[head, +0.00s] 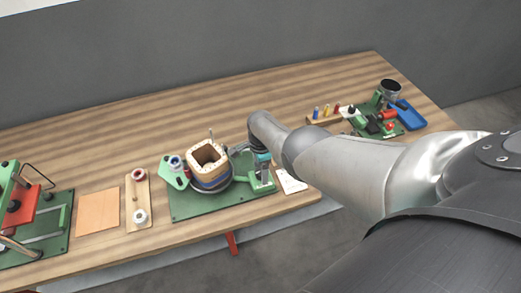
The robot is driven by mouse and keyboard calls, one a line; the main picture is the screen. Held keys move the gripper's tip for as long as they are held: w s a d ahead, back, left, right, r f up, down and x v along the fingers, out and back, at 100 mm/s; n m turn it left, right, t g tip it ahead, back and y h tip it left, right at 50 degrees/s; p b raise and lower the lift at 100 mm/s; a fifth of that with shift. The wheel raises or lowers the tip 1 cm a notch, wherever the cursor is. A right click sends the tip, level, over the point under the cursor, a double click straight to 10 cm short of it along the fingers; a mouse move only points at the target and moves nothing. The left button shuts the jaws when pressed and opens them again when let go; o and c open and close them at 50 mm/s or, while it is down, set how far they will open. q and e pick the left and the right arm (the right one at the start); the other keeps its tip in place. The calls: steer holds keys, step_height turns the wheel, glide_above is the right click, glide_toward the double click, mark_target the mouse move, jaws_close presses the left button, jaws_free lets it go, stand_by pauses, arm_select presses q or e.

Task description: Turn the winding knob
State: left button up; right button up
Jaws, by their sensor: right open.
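The winding machine stands on a green base plate (190,207) in the middle of the table. It carries a square wooden coil former (208,156) with dark and blue winding around its lower part. A thin upright pin (211,135) shows behind the former. A green bracket (264,178) stands at the right of the plate. My right arm reaches in from the right, and my right gripper (240,150) is open beside the former's right side, close to the bracket. The winding knob cannot be made out clearly; my arm and gripper cover part of that area. My left gripper is out of view.
A wooden holder with spools (138,204) and a tan sheet (98,211) lie left of the machine. A green press with a red part (24,207) stands far left. Tools, a green fixture and a blue tray (407,115) are at the back right. A white card (290,182) lies nearby.

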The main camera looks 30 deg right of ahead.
mark_target(260, 171)
step_height(260, 171, up, 5)
steer(key=p, duration=0.4)
steer(key=shift+r, duration=0.2)
steer(key=shift+r+b, duration=0.3)
steer(key=shift+r, duration=0.6)
step_height(260, 171, up, 8)
steer(key=shift+f, duration=0.15)
